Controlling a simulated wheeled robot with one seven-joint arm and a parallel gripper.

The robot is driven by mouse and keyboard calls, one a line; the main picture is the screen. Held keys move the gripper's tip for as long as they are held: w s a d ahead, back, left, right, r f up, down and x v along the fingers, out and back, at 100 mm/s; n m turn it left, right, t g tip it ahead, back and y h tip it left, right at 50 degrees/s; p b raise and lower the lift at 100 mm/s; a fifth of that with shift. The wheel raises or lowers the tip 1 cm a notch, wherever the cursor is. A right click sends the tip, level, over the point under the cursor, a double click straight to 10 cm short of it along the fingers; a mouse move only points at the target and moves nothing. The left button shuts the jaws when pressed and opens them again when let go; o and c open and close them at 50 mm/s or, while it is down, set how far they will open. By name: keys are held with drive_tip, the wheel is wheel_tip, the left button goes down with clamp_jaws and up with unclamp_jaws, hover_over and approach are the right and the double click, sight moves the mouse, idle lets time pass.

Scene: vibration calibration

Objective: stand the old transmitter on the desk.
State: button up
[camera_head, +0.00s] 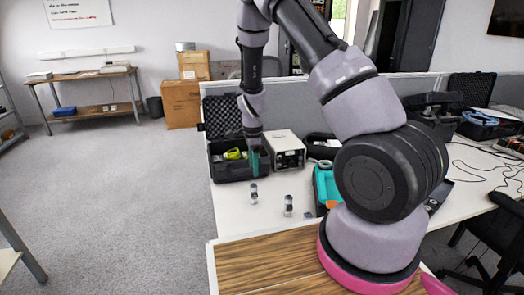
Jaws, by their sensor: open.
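Two small silver-and-dark devices stand upright on the white desk (232,219): a left one (253,194) and a right one (288,206). They look like transmitters, but I cannot tell which is the old one. My gripper (256,160), with teal fingers, hangs pointing down above the desk, just behind and above the left device. It is open; the fingers are small and I see nothing held between them.
An open black case (222,170) with yellow-green contents stands behind left. A white instrument box (283,148) is behind right. The desk's front left is clear.

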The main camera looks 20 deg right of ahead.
drive_tip(key=shift+r, duration=0.45)
drive_tip(key=s+d+r+n+t+y, duration=0.1)
drive_tip(key=s+r+n+t, duration=0.15)
drive_tip(key=r, duration=1.15)
drive_tip(key=s+d+r+n+t+y, duration=0.1)
drive_tip(key=s+r+n, duration=0.3)
drive_tip(key=r, duration=0.9)
drive_tip(key=s+d+r+n+t, duration=0.2)
drive_tip(key=s+r, duration=0.4)
drive_tip(key=s, duration=0.3)
drive_tip(key=s+d+r+n+t, duration=0.1)
drive_tip(key=s+r+n, duration=0.4)
drive_tip(key=s+r, duration=0.2)
drive_tip(key=s, duration=0.2)
drive_tip(key=shift+s+d+r+t, duration=0.25)
drive_tip(key=shift+s+d+t, duration=0.05)
drive_tip(key=shift+d+t, duration=0.1)
